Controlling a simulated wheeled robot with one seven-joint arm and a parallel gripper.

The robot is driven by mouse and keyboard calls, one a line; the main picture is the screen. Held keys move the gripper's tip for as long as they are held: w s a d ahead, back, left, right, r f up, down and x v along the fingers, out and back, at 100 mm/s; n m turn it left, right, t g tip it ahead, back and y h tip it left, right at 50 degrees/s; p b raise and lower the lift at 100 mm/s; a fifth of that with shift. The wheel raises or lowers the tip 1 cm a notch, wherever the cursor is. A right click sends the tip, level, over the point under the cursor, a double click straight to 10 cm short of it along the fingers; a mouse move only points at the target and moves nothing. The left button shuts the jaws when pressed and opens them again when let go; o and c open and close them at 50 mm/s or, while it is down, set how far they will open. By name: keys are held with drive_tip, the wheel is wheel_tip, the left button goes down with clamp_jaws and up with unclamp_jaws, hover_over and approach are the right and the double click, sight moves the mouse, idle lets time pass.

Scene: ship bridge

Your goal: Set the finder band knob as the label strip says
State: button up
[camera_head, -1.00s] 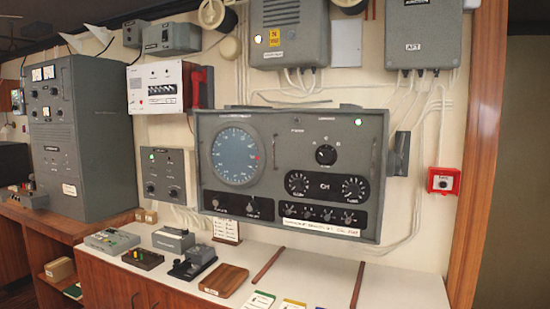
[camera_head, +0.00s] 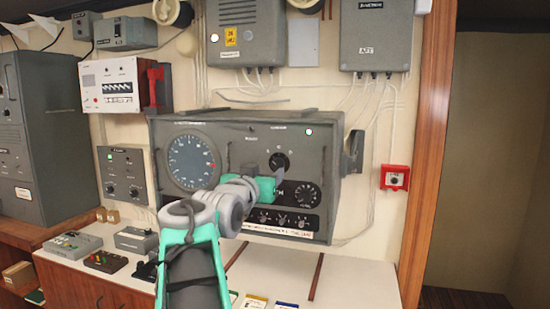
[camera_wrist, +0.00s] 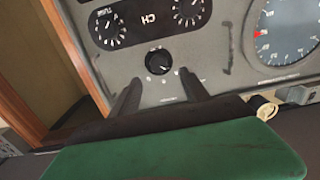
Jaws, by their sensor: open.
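The finder (camera_head: 320,140) is a grey wall-mounted cabinet with a round blue dial (camera_head: 192,162). Its black band knob (camera_head: 279,160) sits on the upper right of the front, with small marks around it. In the wrist view the knob (camera_wrist: 158,62) appears upside down, ahead of my gripper (camera_wrist: 160,88). My two dark fingers are apart, with the knob just beyond their tips and between their lines; contact does not show. In the head view my gripper (camera_head: 276,182) is just below the knob. The white label strip (camera_head: 285,232) runs along the lower front; my arm hides its left part and its text is unreadable.
Two smaller dials marked CH lie below the knob, one hidden by my gripper in the head view. A red wall box (camera_head: 395,177) is to the right. The white counter (camera_head: 350,280) below holds rods, cards and small devices.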

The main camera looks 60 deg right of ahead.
sight(277, 164)
drive_tip(key=d+p, duration=0.1)
drive_tip(key=d, duration=0.1)
drive_tip(key=d+p, duration=0.1)
drive_tip(key=d, duration=0.1)
drive_tip(key=d+p, duration=0.1)
drive_tip(key=d, duration=0.2)
drive_tip(key=shift+w+r, duration=0.2)
drive_tip(key=shift+w, duration=0.2)
drive_tip(key=shift+w+d+f, duration=0.1)
drive_tip(key=shift+d, duration=0.35)
clamp_jaws()
